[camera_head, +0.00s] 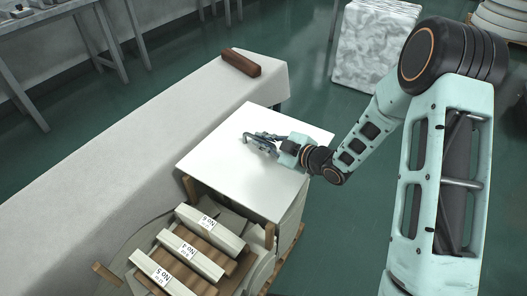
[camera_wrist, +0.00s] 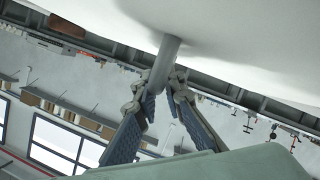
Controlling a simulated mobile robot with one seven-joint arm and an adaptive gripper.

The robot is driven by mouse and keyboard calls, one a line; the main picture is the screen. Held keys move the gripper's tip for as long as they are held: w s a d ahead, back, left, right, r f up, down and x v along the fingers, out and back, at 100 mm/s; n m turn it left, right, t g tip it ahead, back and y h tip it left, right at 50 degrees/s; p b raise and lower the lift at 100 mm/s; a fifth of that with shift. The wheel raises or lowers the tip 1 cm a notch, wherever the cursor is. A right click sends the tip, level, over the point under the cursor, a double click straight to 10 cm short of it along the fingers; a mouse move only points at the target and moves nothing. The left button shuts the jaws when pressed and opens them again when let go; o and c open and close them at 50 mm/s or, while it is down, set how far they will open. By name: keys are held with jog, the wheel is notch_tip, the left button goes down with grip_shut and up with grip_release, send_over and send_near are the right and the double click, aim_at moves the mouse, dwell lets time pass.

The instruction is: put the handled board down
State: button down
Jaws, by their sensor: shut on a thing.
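The handled board is a wide, flat white board (camera_head: 225,155) with a grey handle (camera_head: 249,137) on its upper face. My gripper (camera_head: 262,142) is at the handle and shut on it. In the wrist view, the blue-padded fingers of my gripper (camera_wrist: 163,98) close around the grey handle post (camera_wrist: 166,60), and the pale board face (camera_wrist: 240,35) fills the top. The board appears level above a stack with wooden parts (camera_head: 270,236). I cannot tell whether it touches the stack. The board hides most of what lies under it.
A long cloth-covered table (camera_head: 110,165) runs along the left, with a brown block (camera_head: 240,62) at its far end. Several labelled pale bars (camera_head: 190,250) lie in front of the board. A wrapped pale block (camera_head: 375,45) stands behind. Green floor is open at the right.

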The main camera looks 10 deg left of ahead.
jog(key=w+f, duration=0.1)
jog(key=w+f+b, duration=0.1)
jog(key=w+f, duration=0.2)
jog(key=f, duration=0.1)
jog(key=shift+w+a+f+b, duration=0.25)
jog(key=shift+w+a+b, duration=0.1)
jog(key=shift+w, duration=0.05)
jog(key=shift+w+f+b, duration=0.15)
jog(key=shift+f+b, duration=0.2)
jog(key=shift+f, duration=0.5)
jog(key=shift+w+f+b, duration=0.1)
jog(key=shift+f+b, duration=0.2)
jog(key=shift+f, duration=0.55)
jog(key=shift+f, duration=0.1)
jog(key=shift+f, duration=0.15)
jog(key=c, duration=2)
grip_release()
jog(key=shift+s, duration=0.1)
jog(key=shift+r, duration=0.2)
jog(key=p+v, duration=0.2)
jog(key=v, duration=1)
jog(key=shift+d, duration=0.1)
